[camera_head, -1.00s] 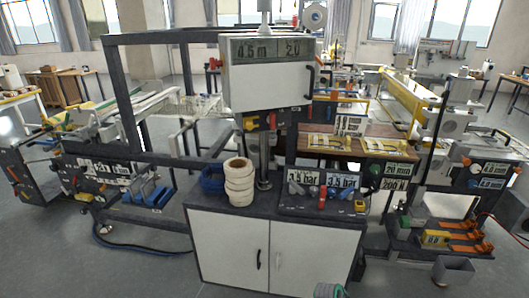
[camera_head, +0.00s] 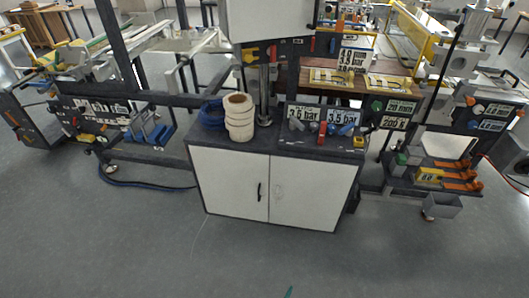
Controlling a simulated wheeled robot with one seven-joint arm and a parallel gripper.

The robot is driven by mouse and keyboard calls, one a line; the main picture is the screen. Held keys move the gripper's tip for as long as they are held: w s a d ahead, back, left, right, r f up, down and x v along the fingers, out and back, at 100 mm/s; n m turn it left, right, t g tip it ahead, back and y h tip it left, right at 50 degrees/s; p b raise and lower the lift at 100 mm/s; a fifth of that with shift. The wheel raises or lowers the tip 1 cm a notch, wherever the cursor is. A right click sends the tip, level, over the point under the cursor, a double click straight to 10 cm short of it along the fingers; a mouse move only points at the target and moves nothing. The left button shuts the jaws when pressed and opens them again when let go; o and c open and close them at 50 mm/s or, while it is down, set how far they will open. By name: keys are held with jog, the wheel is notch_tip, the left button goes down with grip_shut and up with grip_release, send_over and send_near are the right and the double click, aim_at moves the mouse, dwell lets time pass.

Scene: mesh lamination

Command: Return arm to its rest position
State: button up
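My arm and my gripper do not show clearly in the head view. Only a small teal tip (camera_head: 289,292) shows at the bottom edge. I cannot tell what it belongs to. Whether my gripper is empty or holds something is hidden.
A white two-door cabinet (camera_head: 230,183) with a dark top stands ahead. It bears a stack of cream rolls (camera_head: 239,118) and a blue coil (camera_head: 212,116). A grey open bin (camera_head: 442,206) is at the right. The grey floor (camera_head: 330,262) in front is clear.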

jog(key=s+a+r+n+t+y, duration=0.2)
jog(key=s+a+r+n+t, duration=0.15)
jog(key=s+a+r, duration=0.65)
jog(key=s+a+r+n+t+y, duration=0.1)
jog(key=s+a+r, duration=0.1)
jog(key=s+r, duration=0.3)
jog(key=s+a+r+n+t+y, duration=0.1)
jog(key=s+r, duration=0.4)
jog(key=r, duration=0.9)
jog(key=shift+a+n, duration=0.55)
jog(key=shift+a, duration=0.45)
jog(key=shift+d, duration=0.1)
